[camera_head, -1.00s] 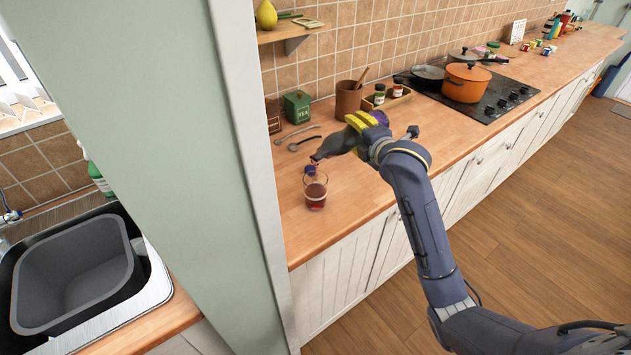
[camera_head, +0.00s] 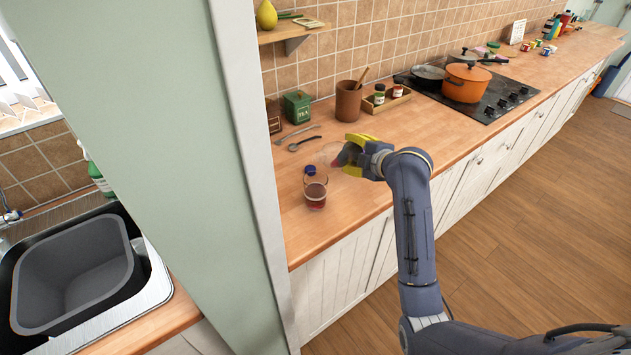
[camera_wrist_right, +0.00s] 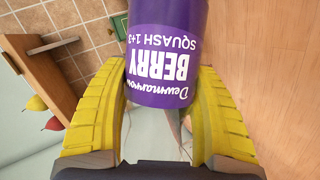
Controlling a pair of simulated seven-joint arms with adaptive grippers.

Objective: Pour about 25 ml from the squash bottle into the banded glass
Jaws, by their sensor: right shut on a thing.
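My right gripper (camera_head: 357,155) is shut on the squash bottle, above the counter, right of and behind the glass. The bottle's purple berry squash label (camera_wrist_right: 165,60) fills the space between the yellow fingers (camera_wrist_right: 155,110) in the right wrist view. In the head view, only a pale clear part of the bottle (camera_head: 329,153) and a reddish patch show at the fingers; its exact tilt is hard to tell. The glass (camera_head: 315,191) stands upright on the counter with dark red liquid in its lower part; its band is not clear. My left gripper is not in view.
A blue cap (camera_head: 310,170) lies just behind the glass. Spoons (camera_head: 303,144), a green tea tin (camera_head: 297,106), a brown pot (camera_head: 348,100) and a jar tray (camera_head: 386,98) stand farther back. A green wall edge (camera_head: 250,180) rises on the left.

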